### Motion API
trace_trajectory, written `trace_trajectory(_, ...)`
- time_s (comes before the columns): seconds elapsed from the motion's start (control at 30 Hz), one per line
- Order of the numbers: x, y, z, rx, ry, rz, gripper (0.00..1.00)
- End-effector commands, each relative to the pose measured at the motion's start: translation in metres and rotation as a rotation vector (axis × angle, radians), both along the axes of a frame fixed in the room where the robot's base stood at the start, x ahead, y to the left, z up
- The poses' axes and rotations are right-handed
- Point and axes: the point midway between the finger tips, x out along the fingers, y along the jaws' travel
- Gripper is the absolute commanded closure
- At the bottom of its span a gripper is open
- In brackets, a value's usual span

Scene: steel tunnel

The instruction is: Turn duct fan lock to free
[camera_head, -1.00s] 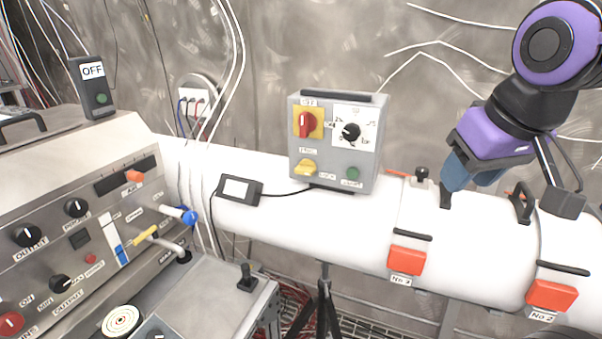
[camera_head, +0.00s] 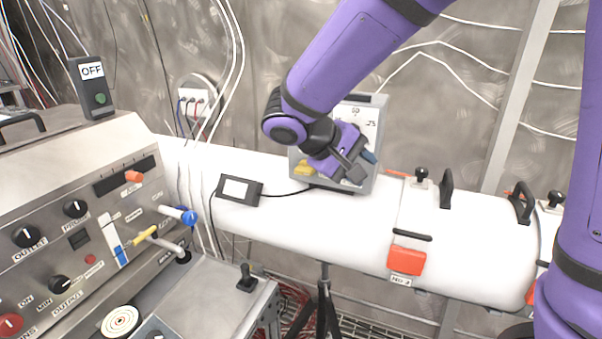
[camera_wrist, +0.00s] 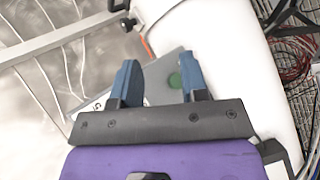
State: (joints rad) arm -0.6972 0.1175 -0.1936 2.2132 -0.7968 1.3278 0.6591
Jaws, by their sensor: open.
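The grey fan control box (camera_head: 372,120) is mounted on the white duct. Its yellow lock knob (camera_head: 303,167) shows at the lower left of the face, partly covered by my arm; its exact pointing is unclear. My gripper (camera_head: 362,168) is in front of the lower right part of the box, right of the yellow knob, open and empty. The yellow knob is not visible in the wrist view. My arm hides the red switch.
The white duct (camera_head: 335,215) runs across the middle, with a red latch (camera_head: 406,260) and black handles (camera_head: 446,190) to the right. A small black display (camera_head: 238,190) sits left of the box. A control console (camera_head: 60,215) fills the left side.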

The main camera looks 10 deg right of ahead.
Motion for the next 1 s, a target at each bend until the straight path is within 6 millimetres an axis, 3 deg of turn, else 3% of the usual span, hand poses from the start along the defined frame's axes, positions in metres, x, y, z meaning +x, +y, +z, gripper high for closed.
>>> trace_trajectory(0.3, 0.044, 0.077, -0.032, -0.333, -0.118, 0.159, 0.60)
trace_trajectory(0.6, 0.063, 0.158, -0.060, -0.573, -0.308, 0.337, 0.60)
trace_trajectory(0.8, 0.066, 0.175, -0.066, -0.618, -0.358, 0.378, 0.60)
trace_trajectory(1.0, 0.076, 0.158, -0.066, -0.618, -0.360, 0.376, 0.60)
